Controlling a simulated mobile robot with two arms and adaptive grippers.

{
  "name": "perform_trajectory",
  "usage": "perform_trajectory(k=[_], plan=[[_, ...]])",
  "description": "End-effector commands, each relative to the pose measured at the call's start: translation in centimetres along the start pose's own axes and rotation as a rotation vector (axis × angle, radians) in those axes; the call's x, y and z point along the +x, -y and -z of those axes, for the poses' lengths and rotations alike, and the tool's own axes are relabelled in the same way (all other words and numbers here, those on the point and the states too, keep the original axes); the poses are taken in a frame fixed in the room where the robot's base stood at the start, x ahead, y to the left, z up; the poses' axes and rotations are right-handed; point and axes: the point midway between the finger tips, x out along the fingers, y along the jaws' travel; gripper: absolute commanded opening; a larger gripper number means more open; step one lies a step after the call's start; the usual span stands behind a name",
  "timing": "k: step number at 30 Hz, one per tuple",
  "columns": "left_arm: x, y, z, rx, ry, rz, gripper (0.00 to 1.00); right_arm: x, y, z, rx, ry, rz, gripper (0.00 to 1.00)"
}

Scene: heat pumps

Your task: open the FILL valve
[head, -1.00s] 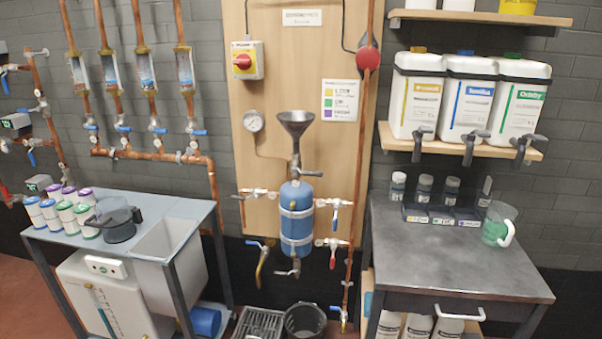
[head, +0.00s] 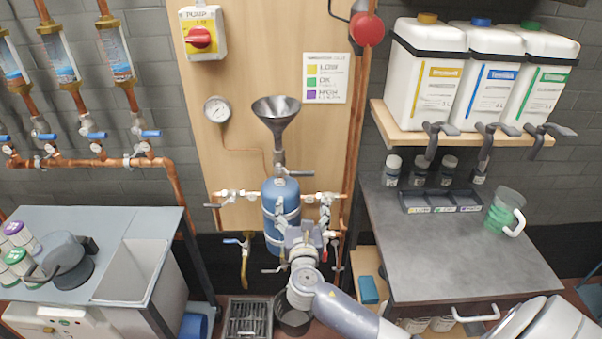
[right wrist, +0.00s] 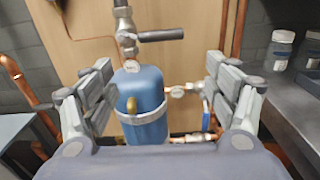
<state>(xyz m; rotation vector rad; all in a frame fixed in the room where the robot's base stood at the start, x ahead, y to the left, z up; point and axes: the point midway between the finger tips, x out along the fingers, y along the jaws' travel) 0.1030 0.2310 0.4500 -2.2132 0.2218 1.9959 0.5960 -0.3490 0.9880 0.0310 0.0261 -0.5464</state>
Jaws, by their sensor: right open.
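I cannot read a FILL label on any valve. A valve with a dark grey lever (head: 299,173) sits between the funnel (head: 277,118) and the blue tank (head: 273,198). Its lever points right in the head view, and the lever (right wrist: 160,34) also shows level in the right wrist view, above the tank (right wrist: 141,88). My right gripper (head: 305,212) is open and empty in front of the tank's right side. In the right wrist view its fingers (right wrist: 158,68) stand apart on either side of the tank, below the lever. My left gripper is out of view.
Side valves (head: 228,195) branch off the tank. A blue-handled tap (head: 237,241) hangs lower left. A copper pipe (head: 355,120) runs upright on the right. A workbench (head: 425,255) stands right, a grey table (head: 85,222) left, a black bucket (head: 292,318) below.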

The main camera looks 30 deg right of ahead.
Motion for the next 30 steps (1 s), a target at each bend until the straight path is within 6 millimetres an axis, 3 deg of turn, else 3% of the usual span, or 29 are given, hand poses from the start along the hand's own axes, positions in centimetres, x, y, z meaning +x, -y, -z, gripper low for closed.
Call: perform_trajectory(k=[1,5,12,21,30], plan=[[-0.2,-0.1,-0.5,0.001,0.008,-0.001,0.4,0.1,-0.1,-1.0,-0.017,0.019,0.002,0.8],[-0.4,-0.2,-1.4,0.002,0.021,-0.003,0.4,1.2,0.0,-1.6,-0.031,0.031,0.006,0.8],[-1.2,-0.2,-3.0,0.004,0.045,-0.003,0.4,5.6,0.1,-1.8,-0.029,0.03,0.007,0.8],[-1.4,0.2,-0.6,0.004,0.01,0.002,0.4,9.8,0.0,-1.7,-0.027,0.028,0.005,0.8],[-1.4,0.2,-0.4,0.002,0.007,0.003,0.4,10.8,0.0,-1.6,-0.025,0.026,0.004,0.8]])
